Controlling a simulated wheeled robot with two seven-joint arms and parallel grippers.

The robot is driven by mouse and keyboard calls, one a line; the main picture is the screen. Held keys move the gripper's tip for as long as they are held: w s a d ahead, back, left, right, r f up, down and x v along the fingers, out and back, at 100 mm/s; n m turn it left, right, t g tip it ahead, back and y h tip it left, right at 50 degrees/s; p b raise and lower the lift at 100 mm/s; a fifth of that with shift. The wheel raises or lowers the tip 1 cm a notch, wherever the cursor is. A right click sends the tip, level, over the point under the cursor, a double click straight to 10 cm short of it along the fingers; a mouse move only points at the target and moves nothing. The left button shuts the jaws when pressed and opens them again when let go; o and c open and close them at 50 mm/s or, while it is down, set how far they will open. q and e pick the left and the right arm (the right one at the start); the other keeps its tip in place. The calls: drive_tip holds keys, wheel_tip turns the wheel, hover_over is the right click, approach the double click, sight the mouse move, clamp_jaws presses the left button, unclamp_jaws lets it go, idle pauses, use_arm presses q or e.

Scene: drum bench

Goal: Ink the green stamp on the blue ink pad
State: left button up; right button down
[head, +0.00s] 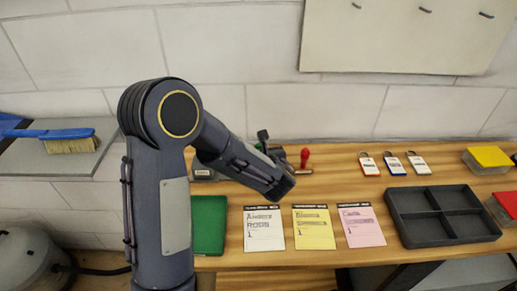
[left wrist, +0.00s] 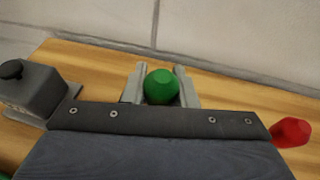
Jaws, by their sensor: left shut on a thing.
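The green stamp shows its round green knob (left wrist: 161,86) in the left wrist view, between the two grey fingers of my left gripper (left wrist: 160,92). The gripper is shut on it. In the head view my left gripper (head: 268,146) is at the back of the bench near the wall, largely hidden by my forearm, and only a bit of green shows there. The stamp's lower part is hidden. No blue ink pad can be made out. A grey box with a dark lid and black knob (left wrist: 32,90) stands left of the gripper; it also shows partly in the head view (head: 203,173).
A red stamp (head: 304,158) stands just right of my gripper. A green mat (head: 209,225), three paper cards (head: 313,228), a dark divided tray (head: 398,213), three key tags (head: 393,165) and a yellow-lidded box (head: 488,157) occupy the bench (head: 335,180). The wall is close behind.

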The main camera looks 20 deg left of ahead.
use_arm(q)
drive_tip(key=shift+f+b, duration=0.35)
drive_tip(key=shift+b, duration=0.1)
idle(0.3)
drive_tip(key=shift+r, duration=0.15)
idle(0.6)
drive_tip(key=shift+r, duration=0.45)
drive_tip(key=shift+r+p, duration=0.1)
drive_tip(key=shift+p, duration=0.25)
drive_tip(key=shift+r+p, duration=1.6)
drive_tip(key=shift+r, duration=0.9)
drive_tip(key=shift+f, duration=0.1)
drive_tip(key=shift+f, duration=0.15)
wheel_tip(320, 180, down, 5)
drive_tip(key=b, duration=0.5)
drive_tip(key=shift+r, duration=0.2)
drive_tip(key=shift+f+b, duration=0.7)
drive_tip(key=shift+b, duration=0.25)
